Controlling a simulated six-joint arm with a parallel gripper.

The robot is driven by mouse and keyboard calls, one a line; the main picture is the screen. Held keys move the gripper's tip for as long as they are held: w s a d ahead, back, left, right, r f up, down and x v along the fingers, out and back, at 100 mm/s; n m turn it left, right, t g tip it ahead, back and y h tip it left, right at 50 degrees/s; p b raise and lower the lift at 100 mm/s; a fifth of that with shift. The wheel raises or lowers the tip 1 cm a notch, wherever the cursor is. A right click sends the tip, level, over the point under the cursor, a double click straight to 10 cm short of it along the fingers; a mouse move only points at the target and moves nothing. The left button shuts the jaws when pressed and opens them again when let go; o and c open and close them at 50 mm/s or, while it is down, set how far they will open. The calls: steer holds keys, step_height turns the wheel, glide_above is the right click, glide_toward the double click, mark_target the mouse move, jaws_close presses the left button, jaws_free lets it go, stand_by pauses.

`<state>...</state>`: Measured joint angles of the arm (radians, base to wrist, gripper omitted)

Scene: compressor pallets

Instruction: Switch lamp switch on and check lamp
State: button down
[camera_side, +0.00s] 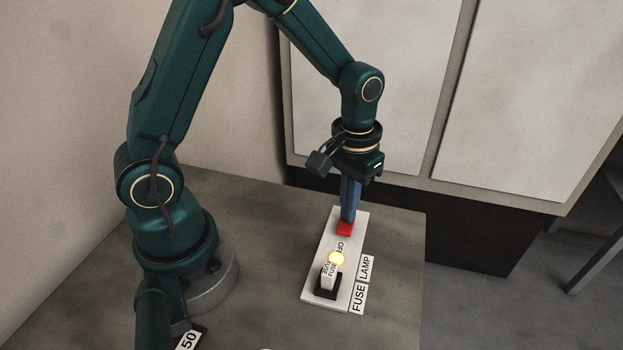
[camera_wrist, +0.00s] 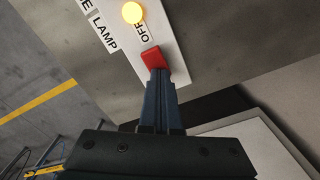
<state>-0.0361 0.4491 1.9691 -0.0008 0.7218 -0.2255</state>
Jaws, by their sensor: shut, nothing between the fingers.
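A white panel (camera_side: 313,290) lies on the table with a red switch (camera_side: 345,229) near its far end. The red switch also shows in the wrist view (camera_wrist: 153,58). My gripper (camera_side: 347,218) points down with its blue fingers shut and empty. The fingertips are right at the red switch and seem to touch it; in the wrist view they overlap its near edge. A round lamp (camera_side: 336,258) glows yellow on the panel, and it also glows in the wrist view (camera_wrist: 132,12). An OFF label (camera_side: 340,247) sits between switch and lamp. Any ON label is hidden.
A white fuse (camera_side: 329,272) stands in a black holder (camera_side: 327,287) beside the lamp. LAMP (camera_side: 366,267) and FUSE (camera_side: 358,298) labels lie along the panel's right side. Pale cabinets stand behind.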

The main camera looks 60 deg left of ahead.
step_height(320, 180, up, 7)
stand_by(0.8)
step_height(320, 180, up, 7)
steer(key=t, duration=0.3)
glide_above(330, 236)
steer(key=s+m+t, duration=0.2)
steer(key=s+m, duration=0.1)
steer(key=s, duration=0.4)
steer(key=shift+f+t, duration=0.3)
steer(key=shift+f, duration=0.15)
